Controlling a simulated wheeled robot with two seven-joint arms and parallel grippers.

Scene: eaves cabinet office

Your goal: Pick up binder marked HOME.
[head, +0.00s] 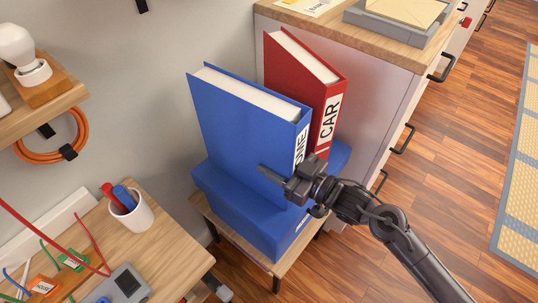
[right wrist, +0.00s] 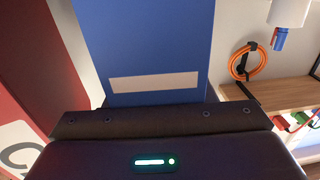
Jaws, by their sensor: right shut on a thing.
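The blue binder (head: 242,115) stands upright, with the letters "OME" showing on its white spine label; my gripper covers part of the spine. My right gripper (head: 292,178) is shut on the lower spine end of this binder. In the right wrist view the blue binder (right wrist: 145,40) rises straight from the gripper, with a pale strip across it. The red binder marked CAR (head: 302,75) stands just right of it. I cannot tell whether the blue binder touches what is below. My left gripper is not in view.
A blue box-like thing (head: 235,212) lies flat below the binders on a small wooden stand (head: 262,258). A cabinet (head: 345,90) stands close at right. A desk with a white cup (head: 130,212) is at left, under a shelf (head: 45,105).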

